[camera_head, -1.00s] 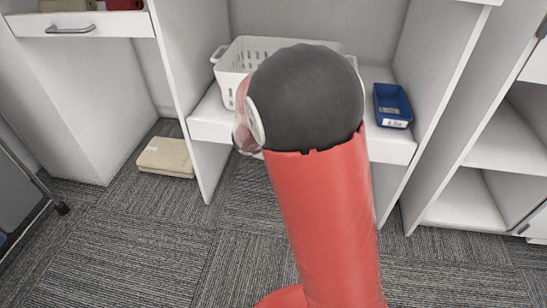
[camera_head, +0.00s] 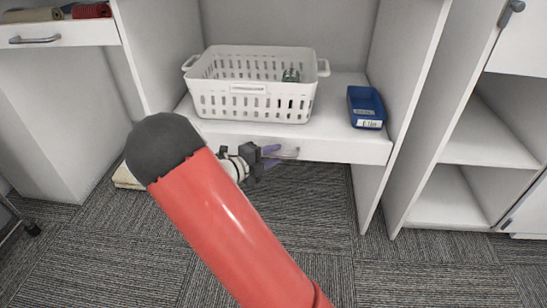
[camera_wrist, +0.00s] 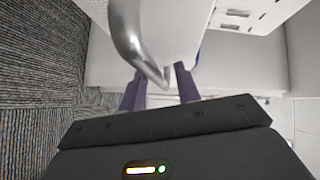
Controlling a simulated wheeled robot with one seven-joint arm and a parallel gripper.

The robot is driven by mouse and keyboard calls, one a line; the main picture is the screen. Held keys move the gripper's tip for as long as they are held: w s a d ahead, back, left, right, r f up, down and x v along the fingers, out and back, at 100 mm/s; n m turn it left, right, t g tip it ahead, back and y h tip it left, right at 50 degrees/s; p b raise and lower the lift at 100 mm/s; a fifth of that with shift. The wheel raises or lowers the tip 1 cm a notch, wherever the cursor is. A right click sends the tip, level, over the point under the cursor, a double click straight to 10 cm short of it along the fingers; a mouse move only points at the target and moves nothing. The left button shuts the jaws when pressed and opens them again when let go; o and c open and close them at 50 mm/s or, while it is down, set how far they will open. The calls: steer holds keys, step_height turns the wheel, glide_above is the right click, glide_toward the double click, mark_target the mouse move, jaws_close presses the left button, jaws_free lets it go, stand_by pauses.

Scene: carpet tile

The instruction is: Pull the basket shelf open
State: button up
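The basket shelf (camera_head: 338,149) is a white pull-out board with a metal bar handle (camera_head: 289,154) on its front edge. It bears a white slotted basket (camera_head: 250,88). My gripper (camera_head: 272,155) is at this handle, below the basket. In the wrist view my gripper (camera_wrist: 160,88) has its two purple fingers apart, with the curved metal handle (camera_wrist: 128,32) reaching toward the gap between them. I cannot tell whether either finger touches it. My red arm hides the left end of the shelf front.
A blue bin (camera_head: 366,107) stands on the shelf right of the basket. White upright panels flank the shelf. A drawer (camera_head: 62,36) with a handle is at upper left. A folded beige cloth (camera_head: 126,177) lies on the carpet.

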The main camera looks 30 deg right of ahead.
steer(key=shift+d, duration=0.35)
jaws_close()
